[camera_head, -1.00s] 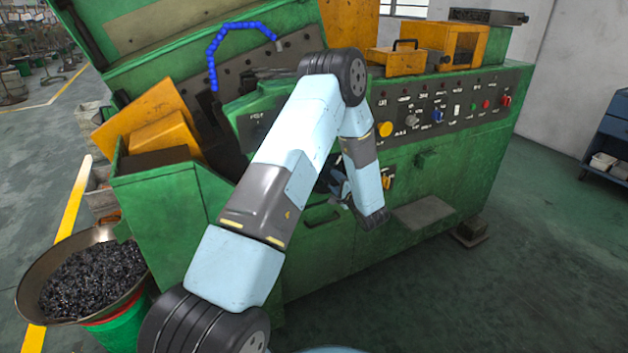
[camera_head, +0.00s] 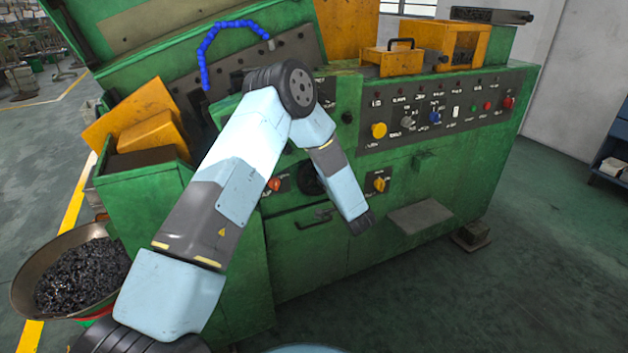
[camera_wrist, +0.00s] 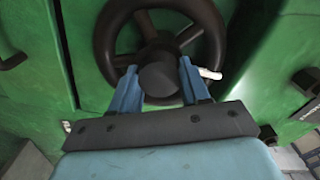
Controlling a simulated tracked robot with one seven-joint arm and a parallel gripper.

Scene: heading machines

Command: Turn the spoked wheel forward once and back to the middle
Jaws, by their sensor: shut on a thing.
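The black spoked wheel (camera_wrist: 103,48) fills the upper middle of the wrist view, mounted on the green machine. Its spokes run in to a dark round hub (camera_wrist: 158,80). My gripper (camera_wrist: 158,70) has its two blue fingers on either side of the hub, in front of the wheel, and is shut on it. The lower part of the wheel is hidden by my gripper. In the head view a dark part of the wheel (camera_head: 311,180) shows left of my forearm; my gripper is hidden there.
A metal lever (camera_wrist: 208,73) lies just right of my fingers. An orange-red knob (camera_head: 274,184) and a yellow knob (camera_head: 379,182) flank the wheel. A control panel (camera_head: 450,108) sits above. A pan of dark parts (camera_head: 80,280) stands at left.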

